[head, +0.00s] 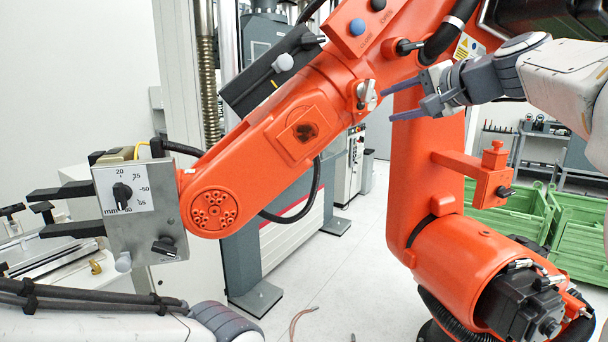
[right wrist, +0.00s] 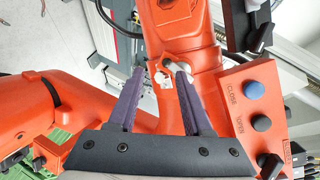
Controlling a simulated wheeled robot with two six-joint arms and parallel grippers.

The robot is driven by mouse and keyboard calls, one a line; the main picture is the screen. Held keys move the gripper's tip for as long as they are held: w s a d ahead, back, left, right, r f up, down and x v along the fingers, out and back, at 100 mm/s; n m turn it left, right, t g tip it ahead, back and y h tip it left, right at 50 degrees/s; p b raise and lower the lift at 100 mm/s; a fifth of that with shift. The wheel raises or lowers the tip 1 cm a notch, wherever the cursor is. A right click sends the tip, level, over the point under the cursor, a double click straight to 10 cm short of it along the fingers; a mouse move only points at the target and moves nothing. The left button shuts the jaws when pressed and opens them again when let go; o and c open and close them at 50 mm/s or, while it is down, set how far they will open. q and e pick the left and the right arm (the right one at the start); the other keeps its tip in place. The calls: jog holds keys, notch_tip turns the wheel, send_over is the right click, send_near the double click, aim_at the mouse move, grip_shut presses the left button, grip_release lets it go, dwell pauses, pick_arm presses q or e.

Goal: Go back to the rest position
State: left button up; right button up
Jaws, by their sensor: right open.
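My right gripper (head: 405,100) is in the upper right of the head view, in front of the orange robot arm (head: 270,135). Its two purple-grey fingers are apart with nothing between them. In the right wrist view the open fingers (right wrist: 157,97) point toward a silver knob (right wrist: 162,78) on the orange arm, which lies beyond the fingertips. The same knob (head: 367,95) shows just left of the fingertips in the head view; I cannot tell the exact gap. Part of my left arm (head: 100,312) shows at the lower left, but its gripper is out of view.
The orange arm ends in a grey box with a dial (head: 140,208) and black jaws at the left. An orange panel with a blue button (right wrist: 254,90) is close to my right gripper. A tall testing frame (head: 205,75) stands behind. Green crates (head: 577,230) are at the right.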

jog(key=s+a+f+n+g, duration=0.4)
jog(key=s+a+f, duration=0.45)
jog(key=f, duration=0.35)
jog(key=s+a+f+n+g, duration=0.45)
jog(key=s+a+f, duration=0.25)
jog(key=a+f, duration=0.3)
jog(key=s+d+f+n+g+h, duration=0.2)
jog(key=s+f+n, duration=0.2)
jog(key=s+f, duration=0.5)
jog(key=s+d+f+n+g+h, duration=0.2)
jog(key=s+f, duration=0.6)
jog(key=s, duration=0.4)
jog(key=shift+f+n+g+h, duration=0.35)
jog(key=shift+n+h, duration=0.35)
jog(key=shift+n, duration=0.45)
jog(key=shift+w, duration=0.15)
